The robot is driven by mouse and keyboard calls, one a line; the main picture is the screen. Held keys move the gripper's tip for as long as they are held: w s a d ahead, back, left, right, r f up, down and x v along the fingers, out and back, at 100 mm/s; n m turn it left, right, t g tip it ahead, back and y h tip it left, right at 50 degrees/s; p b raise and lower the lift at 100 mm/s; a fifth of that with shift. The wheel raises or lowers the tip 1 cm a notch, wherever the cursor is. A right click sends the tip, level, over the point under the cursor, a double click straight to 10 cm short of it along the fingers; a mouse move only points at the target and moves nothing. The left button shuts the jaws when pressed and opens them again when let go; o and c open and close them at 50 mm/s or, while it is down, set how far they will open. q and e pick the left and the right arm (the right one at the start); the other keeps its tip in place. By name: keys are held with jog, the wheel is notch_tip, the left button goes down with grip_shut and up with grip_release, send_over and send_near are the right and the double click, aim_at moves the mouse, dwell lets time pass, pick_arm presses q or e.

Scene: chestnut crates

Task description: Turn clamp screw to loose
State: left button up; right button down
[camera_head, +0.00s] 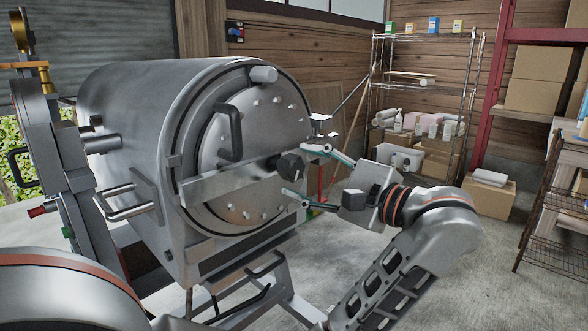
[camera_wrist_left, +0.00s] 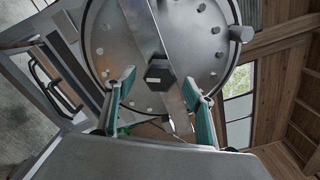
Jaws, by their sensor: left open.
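The clamp screw is a dark hexagonal knob (camera_head: 289,165) at the middle of a flat metal bar (camera_head: 225,183) across the round door of a steel drum vessel. In the left wrist view the knob (camera_wrist_left: 160,75) sits between the fingers, with gaps on both sides. My left gripper (camera_head: 306,170) is open and faces the door from the right. One green-padded finger is above the knob and the other below it in the head view. How far the tips reach along the knob is hard to tell. My right gripper is not in view.
The door (camera_head: 250,120) has a dark handle (camera_head: 232,132) above the bar and several bolts around it. A metal handle (camera_head: 130,202) sticks out at the vessel's left. A wire shelf (camera_head: 420,100) with boxes and bottles stands behind.

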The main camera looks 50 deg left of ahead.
pick_arm(q)
jog(key=d, duration=0.8)
jog(key=shift+w+d, duration=0.4)
jog(key=shift+w, duration=0.05)
